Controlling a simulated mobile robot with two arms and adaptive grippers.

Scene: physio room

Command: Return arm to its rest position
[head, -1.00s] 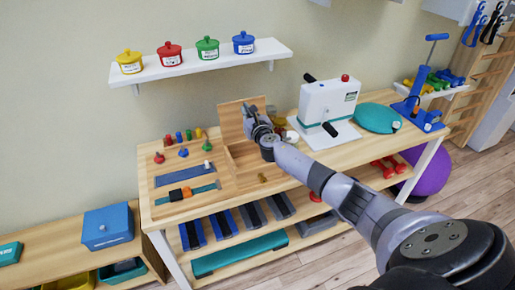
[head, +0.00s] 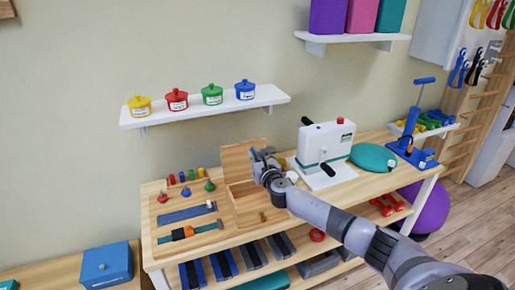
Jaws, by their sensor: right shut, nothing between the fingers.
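My right arm (head: 345,228) reaches in from the lower right over the wooden table. My right gripper (head: 262,158) is shut and empty, in front of the raised lid of a wooden box (head: 241,200). The box stands open on the table, and the gripper and wrist hide part of its inside. My left gripper does not show.
A white machine (head: 321,147) and a teal disc (head: 372,157) stand right of the box. A pegboard with a blue strip (head: 188,214) lies left. Lidded pots, such as a red one (head: 176,99), stand on the wall shelf (head: 205,109). A blue box (head: 107,264) is lower left.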

